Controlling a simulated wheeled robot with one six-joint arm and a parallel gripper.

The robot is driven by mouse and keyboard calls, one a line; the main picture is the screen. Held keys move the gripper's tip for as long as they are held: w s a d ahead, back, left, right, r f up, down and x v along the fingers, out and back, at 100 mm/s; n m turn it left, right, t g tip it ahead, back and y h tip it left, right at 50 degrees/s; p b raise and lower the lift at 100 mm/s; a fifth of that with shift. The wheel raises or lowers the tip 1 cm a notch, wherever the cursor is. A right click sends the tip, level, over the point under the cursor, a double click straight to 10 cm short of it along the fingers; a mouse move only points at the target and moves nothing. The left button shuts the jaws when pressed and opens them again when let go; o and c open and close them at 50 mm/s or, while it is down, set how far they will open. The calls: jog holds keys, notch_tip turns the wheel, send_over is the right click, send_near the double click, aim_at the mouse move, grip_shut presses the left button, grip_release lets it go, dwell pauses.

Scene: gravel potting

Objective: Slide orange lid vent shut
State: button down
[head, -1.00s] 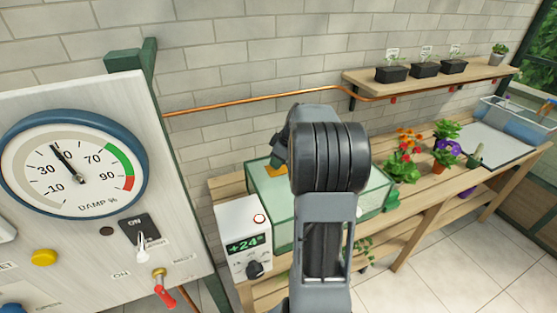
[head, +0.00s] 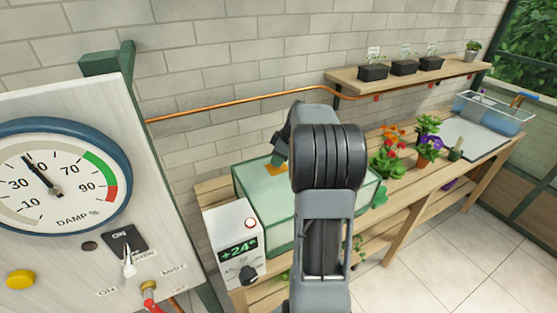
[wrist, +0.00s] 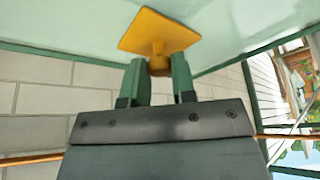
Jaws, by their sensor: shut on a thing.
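The orange lid vent (wrist: 160,32) shows in the wrist view as a flat plate with a stem and knob, set against the pale green lid (wrist: 75,22). My gripper (wrist: 159,80) has its two green fingers on either side of the knob and is shut on it. In the head view a small part of the orange vent (head: 278,170) shows on the glass propagator box (head: 250,190). My arm hides much of the box and most of the gripper there. I cannot tell how much of the vent opening is covered.
A white heater box (head: 232,240) reading +24 stands at the box's front left. A gauge panel (head: 60,190) with switches is at the left. Potted flowers (head: 390,160) stand on the bench right of the box. A copper pipe (head: 230,103) runs along the brick wall.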

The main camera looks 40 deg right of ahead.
jog(key=shift+d, duration=0.15)
jog(key=c, duration=1.1)
grip_release()
jog(key=shift+d, duration=0.15)
jog(key=shift+c, duration=0.2)
jog(key=shift+o, duration=1)
jog(key=v, duration=1.3)
jog(key=shift+s+r+b, duration=0.2)
jog(key=shift+r+b, duration=0.1)
jog(key=shift+r, duration=0.1)
